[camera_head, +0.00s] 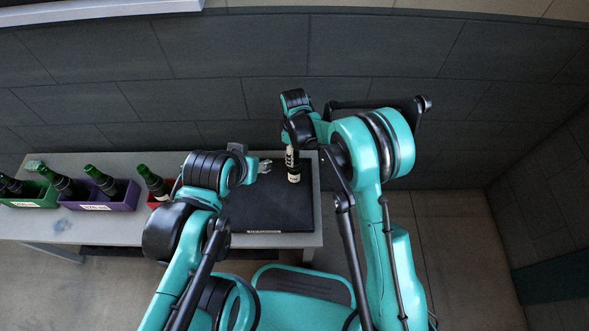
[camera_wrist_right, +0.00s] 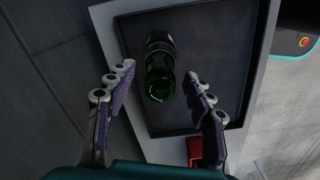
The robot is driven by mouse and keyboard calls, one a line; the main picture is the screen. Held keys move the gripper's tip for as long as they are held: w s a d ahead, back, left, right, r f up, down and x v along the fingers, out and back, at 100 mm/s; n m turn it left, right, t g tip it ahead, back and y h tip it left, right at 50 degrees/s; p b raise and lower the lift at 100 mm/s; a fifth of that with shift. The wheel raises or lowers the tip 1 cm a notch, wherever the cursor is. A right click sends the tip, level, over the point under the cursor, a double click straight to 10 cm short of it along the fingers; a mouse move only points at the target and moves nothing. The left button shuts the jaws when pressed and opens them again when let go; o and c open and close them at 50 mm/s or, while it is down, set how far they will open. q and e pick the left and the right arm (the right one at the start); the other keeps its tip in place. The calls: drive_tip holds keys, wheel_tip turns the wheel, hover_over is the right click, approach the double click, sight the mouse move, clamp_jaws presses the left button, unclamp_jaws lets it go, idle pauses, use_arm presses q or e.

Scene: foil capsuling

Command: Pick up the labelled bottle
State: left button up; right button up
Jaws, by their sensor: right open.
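The labelled bottle (camera_head: 294,172) stands on the black mat (camera_head: 255,212) at the right end of the table, with a pale label and dark glass. In the right wrist view the green bottle (camera_wrist_right: 160,72) shows between the two finger pads, with space on each side. My right gripper (camera_wrist_right: 158,90) is open around the line to the bottle; in the head view it (camera_head: 291,158) is just above the bottle and covers its top. My left gripper (camera_head: 264,166) is over the mat, left of the bottle, with its fingers apart.
On the table (camera_head: 90,225) at the left stand a green bin (camera_head: 40,201), a purple bin (camera_head: 105,204) and a red bin (camera_head: 152,202), each with dark green bottles. The mat's front part is clear. A dark wall (camera_head: 200,95) is behind.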

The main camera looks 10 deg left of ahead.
clamp_jaws()
drive_tip(key=shift+r, duration=0.1)
